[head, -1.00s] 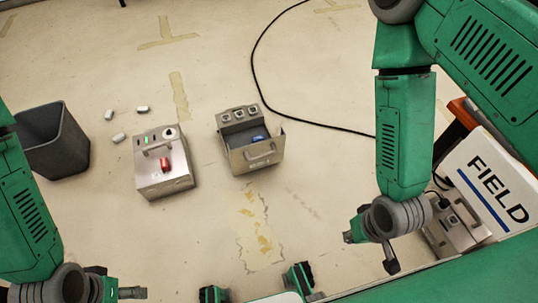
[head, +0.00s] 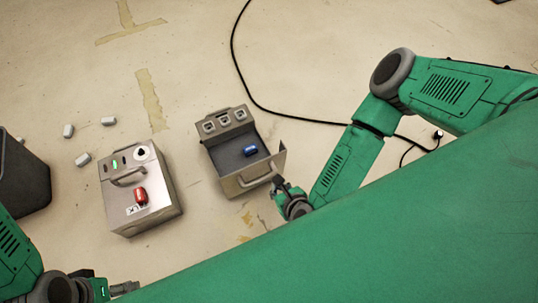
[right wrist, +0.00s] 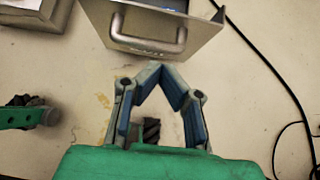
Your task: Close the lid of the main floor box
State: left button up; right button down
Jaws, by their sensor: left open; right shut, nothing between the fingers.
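An open metal floor box (head: 212,160) stands in the middle of the head view, with a blue item (head: 250,150) in its dark interior. Its panel with a handle (head: 250,182) faces me, and a metal edge sticks up at its right corner. The panel and handle also show at the top of the right wrist view (right wrist: 195,32). My right gripper (head: 276,184) is shut and empty beside the box's near right corner; its fingertips (right wrist: 161,68) meet just below the handle in the wrist view, contact unclear. My left gripper (head: 124,288) is open at the bottom left, away from the box.
A closed metal box (head: 160,200) with a red item (head: 141,195) and a green light stands to the left. A dark bin (head: 25,175) is at the far left, with small white pieces (head: 83,159) nearby. A black cable (head: 262,103) curves behind and right. Floor between the boxes is clear.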

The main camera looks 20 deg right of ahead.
aim_at(259, 164)
jog(key=b+x, duration=0.1)
jog(key=x, duration=0.2)
jog(key=b+x, duration=0.2)
jog(key=x, duration=0.2)
jog(key=w+r+b+x, duration=0.1)
jog(key=x, duration=0.3)
jog(key=shift+b, duration=0.3)
jog(key=shift+w+r, duration=0.15)
jog(key=shift+w, duration=0.65)
jog(key=shift+r, duration=0.1)
